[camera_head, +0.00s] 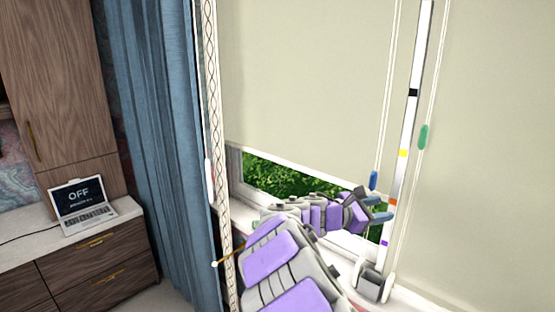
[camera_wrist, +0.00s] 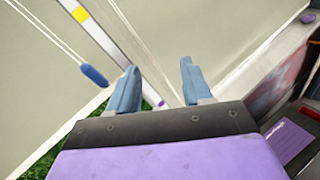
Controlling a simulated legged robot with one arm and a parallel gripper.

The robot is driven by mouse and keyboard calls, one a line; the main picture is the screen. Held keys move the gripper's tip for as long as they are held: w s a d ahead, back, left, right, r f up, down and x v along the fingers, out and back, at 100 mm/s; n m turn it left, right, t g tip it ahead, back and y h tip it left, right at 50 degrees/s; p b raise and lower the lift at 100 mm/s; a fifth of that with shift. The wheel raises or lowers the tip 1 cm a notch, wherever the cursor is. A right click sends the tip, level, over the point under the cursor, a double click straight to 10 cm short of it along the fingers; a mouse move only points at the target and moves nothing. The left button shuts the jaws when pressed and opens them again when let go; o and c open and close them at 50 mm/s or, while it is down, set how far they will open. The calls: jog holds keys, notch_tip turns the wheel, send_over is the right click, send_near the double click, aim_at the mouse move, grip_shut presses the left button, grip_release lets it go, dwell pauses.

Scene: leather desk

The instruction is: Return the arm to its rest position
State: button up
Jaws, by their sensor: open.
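My arm, grey with purple panels, reaches from the bottom of the head view toward the window. My gripper (camera_head: 382,208) is at its far end, close to a white vertical post (camera_head: 408,130) with coloured bands. In the wrist view my gripper (camera_wrist: 160,84) shows two blue fingers spread apart with nothing between them. A blue cord pull (camera_head: 373,180) hangs just above the gripper in the head view. It also shows left of the fingers in the wrist view (camera_wrist: 94,76), apart from them.
Pale roller blinds (camera_head: 305,75) cover most of the window, with greenery below. A green cord pull (camera_head: 423,136) hangs right of the post. A blue curtain (camera_head: 155,130) hangs left. A laptop reading "OFF" (camera_head: 82,204) stands on a wooden cabinet (camera_head: 95,265) at the far left.

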jog(key=s+d+f+m+g+y+b, duration=0.1)
jog(key=s+f+m+g+y, duration=0.15)
jog(key=s, duration=0.45)
jog(key=s+d+f+m+g+y+b, duration=0.15)
jog(key=s+m, duration=0.25)
jog(key=s, duration=0.4)
jog(key=s+d+f+m+g+y, duration=0.1)
jog(key=s+d+f+m+g, duration=0.2)
jog(key=s, duration=0.4)
jog(key=s+a+f+m+y+b, duration=0.2)
jog(key=s+a+f+m+y, duration=0.2)
jog(key=s+a+f, duration=0.3)
jog(key=s+a+f+m+y+b, duration=0.2)
jog(key=s+a+f+m+y, duration=0.2)
jog(key=s+a, duration=0.9)
jog(key=s+f+y, duration=0.2)
jog(key=s+f, duration=0.1)
jog(key=shift+s+a+f+m+y, duration=0.15)
jog(key=shift+a+f+m+y, duration=0.05)
jog(key=shift+m+y, duration=0.15)
jog(key=shift+c, duration=0.6)
jog(key=shift+d, duration=0.15)
